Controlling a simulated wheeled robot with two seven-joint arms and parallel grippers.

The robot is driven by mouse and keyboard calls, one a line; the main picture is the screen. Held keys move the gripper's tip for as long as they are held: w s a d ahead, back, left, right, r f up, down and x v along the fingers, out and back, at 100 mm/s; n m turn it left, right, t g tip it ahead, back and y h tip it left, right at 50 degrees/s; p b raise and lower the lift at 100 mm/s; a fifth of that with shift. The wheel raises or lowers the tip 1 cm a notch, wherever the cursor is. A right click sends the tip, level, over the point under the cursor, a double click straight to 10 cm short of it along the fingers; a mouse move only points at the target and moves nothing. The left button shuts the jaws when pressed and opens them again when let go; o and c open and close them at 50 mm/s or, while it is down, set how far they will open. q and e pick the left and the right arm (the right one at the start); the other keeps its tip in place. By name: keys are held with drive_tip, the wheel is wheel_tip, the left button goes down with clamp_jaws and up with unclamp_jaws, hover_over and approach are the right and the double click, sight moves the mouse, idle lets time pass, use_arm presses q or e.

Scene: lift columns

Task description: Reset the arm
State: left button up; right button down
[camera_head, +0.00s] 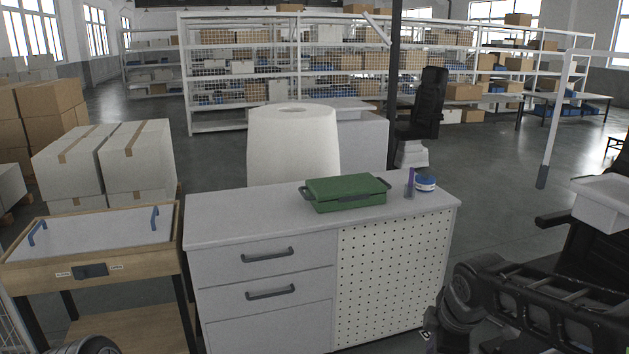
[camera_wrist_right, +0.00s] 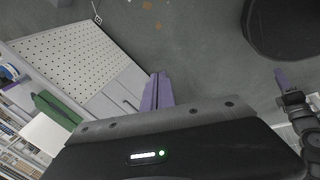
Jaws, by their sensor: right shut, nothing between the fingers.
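My right arm shows at the lower right of the head view, with its gripper fingers out of that frame. In the right wrist view my right gripper (camera_wrist_right: 158,92) has its purple fingers shut together, empty, over the grey floor and apart from the cabinet. At the right edge of the wrist view is a dark arm with a small purple tip (camera_wrist_right: 282,78). It looks like my left gripper, but its jaws are too small to judge. In the head view only a dark rounded part of my left arm seems to show at the bottom left.
A grey cabinet (camera_head: 262,225) with a pegboard front stands ahead. On it are a green case (camera_head: 346,193), a blue-and-white roll (camera_head: 425,183) and a slim purple item (camera_head: 411,180). A wooden-framed cart (camera_head: 95,268) stands left. A black chair and white bin (camera_head: 603,197) are right.

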drive_tip(key=s+a+f+m+y, duration=0.1)
drive_tip(key=a+f+m+y, duration=0.1)
drive_tip(key=a+f+m, duration=0.55)
drive_tip(key=a+f+m+y, duration=0.2)
drive_tip(key=a+f+m, duration=0.15)
drive_tip(key=f, duration=0.75)
drive_tip(key=s+a+f+m+g, duration=0.2)
drive_tip(key=s+f+m, duration=0.1)
drive_tip(key=s+f, duration=0.7)
drive_tip(key=s+a+f+m+g, duration=0.1)
drive_tip(key=s+a+f+m, duration=0.1)
drive_tip(key=s+f, duration=0.7)
drive_tip(key=s+a, duration=0.1)
drive_tip(key=s, duration=0.3)
drive_tip(key=shift+s+a+f+m+g, duration=0.15)
drive_tip(key=shift+s+f+m+g, duration=0.2)
drive_tip(key=shift+s+m+g, duration=0.05)
